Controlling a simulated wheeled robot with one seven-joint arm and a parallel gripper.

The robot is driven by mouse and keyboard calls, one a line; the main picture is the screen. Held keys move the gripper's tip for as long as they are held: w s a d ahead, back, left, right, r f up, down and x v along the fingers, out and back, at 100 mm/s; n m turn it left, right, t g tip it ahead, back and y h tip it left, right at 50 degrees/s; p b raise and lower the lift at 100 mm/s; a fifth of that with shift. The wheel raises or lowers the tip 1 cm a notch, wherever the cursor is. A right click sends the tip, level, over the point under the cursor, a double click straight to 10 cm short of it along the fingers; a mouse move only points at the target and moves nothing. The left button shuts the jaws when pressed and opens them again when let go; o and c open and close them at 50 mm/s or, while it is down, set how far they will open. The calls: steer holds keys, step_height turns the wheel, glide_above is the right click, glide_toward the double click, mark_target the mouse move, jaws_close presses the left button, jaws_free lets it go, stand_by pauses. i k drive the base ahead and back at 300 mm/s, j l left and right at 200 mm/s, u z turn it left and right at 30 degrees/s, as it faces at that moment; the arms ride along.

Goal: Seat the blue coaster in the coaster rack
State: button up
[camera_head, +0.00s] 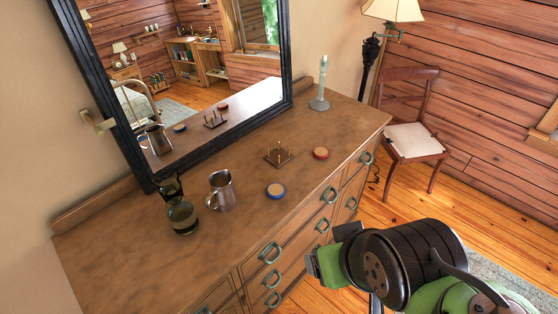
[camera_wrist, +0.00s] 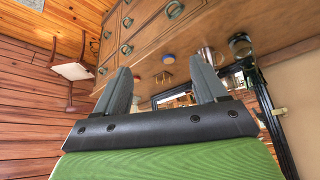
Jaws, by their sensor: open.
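The blue coaster (camera_head: 276,191), a round disc with a tan top, lies flat on the dresser top near its front edge. It also shows in the wrist view (camera_wrist: 168,59), between the fingers in the picture but well beyond them. The coaster rack (camera_head: 278,156), a small dark base with upright pegs, stands just behind the coaster, apart from it. My gripper (camera_wrist: 164,78) is open and empty. In the head view it is in front of the dresser, at the lower right, away from the coaster and rack.
A red coaster (camera_head: 321,153) lies right of the rack. A metal pitcher (camera_head: 222,190) and a dark glass carafe (camera_head: 182,215) stand left of the blue coaster. A candlestick (camera_head: 320,85) stands at the back. A mirror (camera_head: 205,75) rises behind. The dresser's (camera_head: 120,255) front-left top is clear.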

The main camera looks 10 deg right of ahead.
mark_target(279, 153)
steer(key=i+l+u, duration=0.15)
steer(key=u, duration=0.3)
steer(key=l+u, duration=0.25)
steer(key=u, duration=0.2)
steer(key=i+l+u, duration=0.1)
steer(key=l+u, duration=0.2)
steer(key=u, duration=0.15)
steer(key=l+u, duration=0.25)
steer(key=u, duration=0.2)
steer(key=l+u, duration=0.3)
steer(key=u, duration=0.2)
steer(key=k+l+u, duration=0.1)
steer(key=u, duration=0.35)
steer(key=l, duration=0.1)
